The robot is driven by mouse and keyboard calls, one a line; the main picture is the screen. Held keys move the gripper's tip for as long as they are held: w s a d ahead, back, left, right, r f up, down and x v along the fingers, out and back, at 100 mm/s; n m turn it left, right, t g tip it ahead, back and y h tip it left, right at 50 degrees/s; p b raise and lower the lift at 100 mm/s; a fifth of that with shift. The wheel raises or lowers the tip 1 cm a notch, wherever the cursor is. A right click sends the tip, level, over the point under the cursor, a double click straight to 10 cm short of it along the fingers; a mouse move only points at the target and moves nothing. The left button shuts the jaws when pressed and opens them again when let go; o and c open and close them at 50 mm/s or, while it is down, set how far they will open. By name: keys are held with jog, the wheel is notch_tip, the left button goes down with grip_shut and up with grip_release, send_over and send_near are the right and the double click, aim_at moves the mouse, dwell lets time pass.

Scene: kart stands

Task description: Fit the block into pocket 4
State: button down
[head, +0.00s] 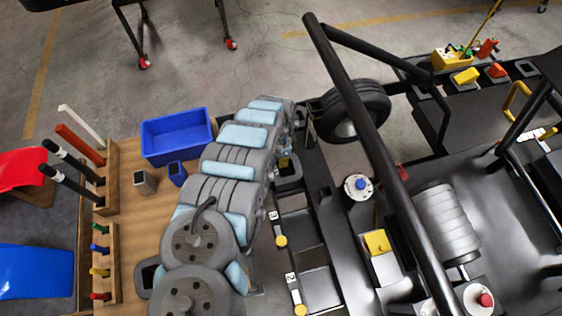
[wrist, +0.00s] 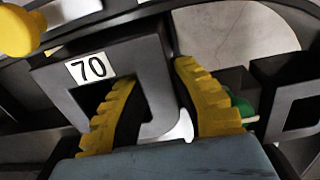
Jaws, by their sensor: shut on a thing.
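My gripper (wrist: 160,105) shows in the wrist view as two ridged yellow fingers with dark inner pads, spaced apart. In the head view my arm hides most of the gripper (head: 285,160), which is over the left edge of the dark kart stand. I cannot tell which pocket is pocket 4.
A dark square-holed part (wrist: 295,100) and a green piece (wrist: 242,106) lie right of the fingers. In the head view, a black kart tube (head: 365,150) and a tyre (head: 352,110) stand right of my arm. A blue bin (head: 177,137) sits on the wooden bench at left.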

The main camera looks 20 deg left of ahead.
jog(key=shift+f, duration=1.4)
jog(key=shift+f, duration=0.1)
jog(key=c, duration=1)
grip_release()
jog(key=shift+r, duration=0.2)
jog(key=shift+w+a+r, duration=0.1)
jog(key=shift+a+r, duration=0.05)
jog(key=shift+r, duration=5.75)
